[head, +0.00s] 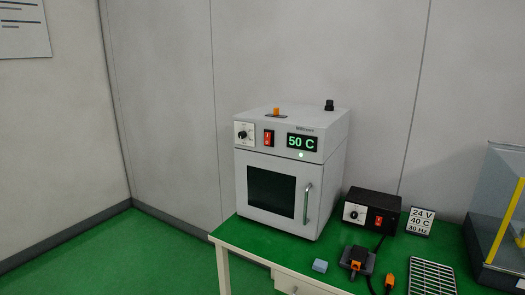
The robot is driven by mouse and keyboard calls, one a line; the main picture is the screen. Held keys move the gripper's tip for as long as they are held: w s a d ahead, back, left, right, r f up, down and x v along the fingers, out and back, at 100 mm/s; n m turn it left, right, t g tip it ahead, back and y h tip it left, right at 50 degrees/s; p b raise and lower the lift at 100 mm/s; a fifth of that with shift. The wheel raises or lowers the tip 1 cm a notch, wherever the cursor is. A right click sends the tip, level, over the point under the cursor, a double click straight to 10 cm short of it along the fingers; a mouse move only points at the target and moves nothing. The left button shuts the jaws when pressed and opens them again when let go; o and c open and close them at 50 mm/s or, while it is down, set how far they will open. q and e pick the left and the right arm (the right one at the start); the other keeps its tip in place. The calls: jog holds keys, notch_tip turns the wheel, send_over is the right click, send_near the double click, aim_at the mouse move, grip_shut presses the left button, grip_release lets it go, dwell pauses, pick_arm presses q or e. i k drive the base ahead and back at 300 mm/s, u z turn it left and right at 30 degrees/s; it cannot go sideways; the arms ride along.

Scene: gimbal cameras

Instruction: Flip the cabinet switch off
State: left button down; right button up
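The cabinet (290,170) is a light grey box with a dark door window and a vertical handle, standing on a green-topped table. Its red rocker switch (268,138) sits on the front panel, between a black dial and a green display that reads 50 C. A small green light glows below the display. The switch is too small to tell which side is pressed. Neither of my grippers is in view.
To the right, a black box (371,211) has a dial and another red switch. Beside it stand a sign (420,221) reading 24 V, 40 C, 30 Hz, a metal grate (432,278) and a glass-sided case (497,215).

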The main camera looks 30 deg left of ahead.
aim_at(267, 136)
jog(key=u, duration=0.55)
jog(key=i, duration=1.2)
jog(key=z, duration=0.4)
